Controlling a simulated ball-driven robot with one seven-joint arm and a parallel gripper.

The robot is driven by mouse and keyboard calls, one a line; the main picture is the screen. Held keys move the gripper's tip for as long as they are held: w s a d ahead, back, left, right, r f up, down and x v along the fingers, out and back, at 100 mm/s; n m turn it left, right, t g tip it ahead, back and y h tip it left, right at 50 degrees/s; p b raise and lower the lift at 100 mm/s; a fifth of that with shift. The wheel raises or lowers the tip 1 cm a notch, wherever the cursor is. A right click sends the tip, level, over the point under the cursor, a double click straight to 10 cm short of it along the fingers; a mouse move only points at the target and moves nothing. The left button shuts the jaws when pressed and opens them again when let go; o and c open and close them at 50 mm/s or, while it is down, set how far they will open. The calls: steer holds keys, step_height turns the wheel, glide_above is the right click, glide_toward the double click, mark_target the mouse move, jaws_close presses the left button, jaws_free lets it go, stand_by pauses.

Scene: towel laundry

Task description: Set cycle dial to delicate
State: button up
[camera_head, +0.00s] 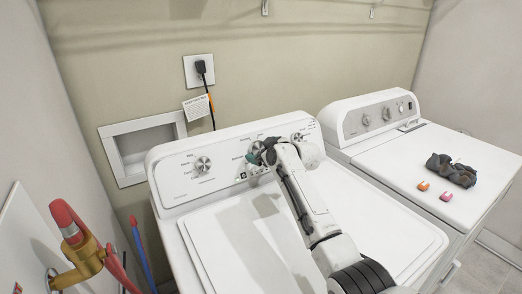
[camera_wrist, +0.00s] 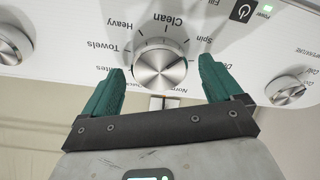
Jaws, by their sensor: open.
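The cycle dial (camera_wrist: 160,64) is a round silver knob on the washer's white control panel (camera_wrist: 95,22). In the wrist view its labels appear upside down or tilted; "Clean", "Heavy" and "Towels" are readable, while a label starting "De" is partly hidden. My gripper (camera_wrist: 162,72) is open, with one green finger on each side of the dial. A small gap seems to show on both sides; contact cannot be told. In the head view, my gripper (camera_head: 262,155) is at the middle of the panel and largely covers this dial. Which cycle the dial points to is unclear.
Other knobs flank the dial, one at the left (camera_head: 203,165) and one at the right (camera_head: 297,137). A power button (camera_wrist: 243,11) is nearby. A second machine (camera_head: 400,155) holds a dark bundle (camera_head: 452,170) and two small coloured items. Pipes with a brass valve (camera_head: 78,262) stand at left.

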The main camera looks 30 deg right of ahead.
steer(key=shift+w+f, duration=0.1)
steer(key=shift+w, duration=0.25)
steer(key=shift+c, duration=0.4)
steer(key=c, duration=1)
steer(key=shift+o, duration=0.2)
steer(key=m, duration=0.4)
steer(key=shift+m, duration=0.3)
steer(key=shift+m+h+p, duration=0.3)
steer(key=shift+m+h, duration=0.1)
steer(key=shift+m, duration=1.5)
